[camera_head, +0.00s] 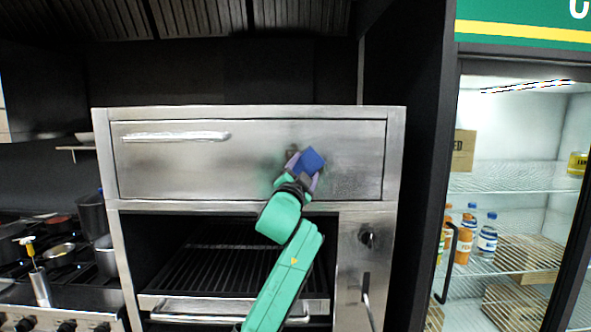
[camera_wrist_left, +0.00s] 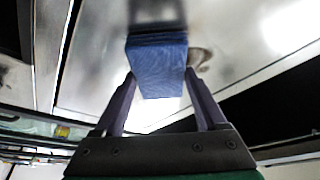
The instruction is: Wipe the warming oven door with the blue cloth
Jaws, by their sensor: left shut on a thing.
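The warming oven door (camera_head: 220,178) is a wide brushed-steel panel with a horizontal bar handle (camera_head: 175,136) at its upper left. My left gripper (camera_head: 303,172) is in front of the door's right half, shut on the folded blue cloth (camera_head: 312,160). In the left wrist view the cloth (camera_wrist_left: 157,66) sits between the two fingers, its far end at or very near the steel; I cannot tell if it touches. A dark smudge shows beside the gripper, and a brownish mark (camera_wrist_left: 200,58) shows right of the cloth in the wrist view. My right gripper is not in view.
Below the door is an open grill bay with a rack (camera_head: 215,270) and a control knob (camera_head: 366,237) to its right. A stove with pans (camera_head: 60,250) stands at left. A glass-fronted fridge with bottles (camera_head: 487,236) stands at right, behind a dark upright.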

